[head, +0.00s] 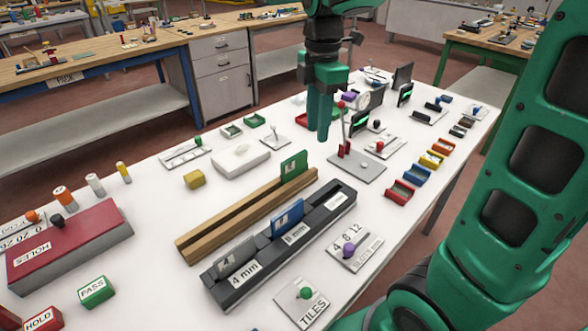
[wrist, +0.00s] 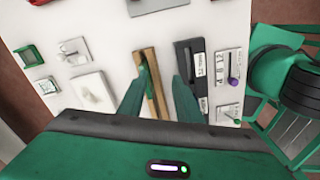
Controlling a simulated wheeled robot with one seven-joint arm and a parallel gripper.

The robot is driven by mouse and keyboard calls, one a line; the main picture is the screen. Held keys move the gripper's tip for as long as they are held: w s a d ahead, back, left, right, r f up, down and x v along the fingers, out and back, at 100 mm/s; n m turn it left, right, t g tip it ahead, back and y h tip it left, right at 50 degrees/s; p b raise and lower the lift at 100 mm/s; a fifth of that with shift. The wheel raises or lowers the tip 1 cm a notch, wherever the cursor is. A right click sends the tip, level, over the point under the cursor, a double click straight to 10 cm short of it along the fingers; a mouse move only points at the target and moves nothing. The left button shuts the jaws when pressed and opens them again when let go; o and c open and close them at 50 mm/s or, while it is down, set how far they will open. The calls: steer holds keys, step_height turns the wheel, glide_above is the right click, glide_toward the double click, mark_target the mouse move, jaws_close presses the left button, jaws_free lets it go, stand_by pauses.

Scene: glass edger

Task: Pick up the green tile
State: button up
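The green tile (head: 293,165) stands upright in the far end of the groove of the wooden rack (head: 200,239) in the head view. My gripper (head: 323,132) points down above the table, a little beyond and to the right of the tile, and is apart from it. In the wrist view my gripper (wrist: 160,82) shows two green fingers spread apart with nothing held between them. The wooden rack (wrist: 147,56) lies below the fingers there. I cannot clearly tell the green tile from the left finger in the wrist view.
A dark slotted rack (head: 233,291) with a grey and a blue tile (head: 287,219) stands right beside the wooden one. A lever stand (head: 357,167) and small coloured bins (head: 399,192) lie to the right. A white block (head: 241,158) is to the left.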

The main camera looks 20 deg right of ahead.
mark_target(294, 156)
steer(key=w+a+n, duration=0.1)
steer(key=a+n, duration=0.1)
steer(key=w+a+n, duration=0.2)
steer(key=shift+f, duration=0.1)
step_height(294, 156, down, 5)
steer(key=shift+r, duration=0.1)
steer(key=shift+s+a+f, duration=0.1)
steer(key=shift+a+f, duration=0.05)
steer(key=shift+f, duration=1.2)
steer(key=shift+s+a+f, duration=0.1)
steer(key=shift+a+f, duration=0.05)
steer(key=shift+f, duration=1.15)
steer(key=shift+c, duration=0.3)
jaws_close()
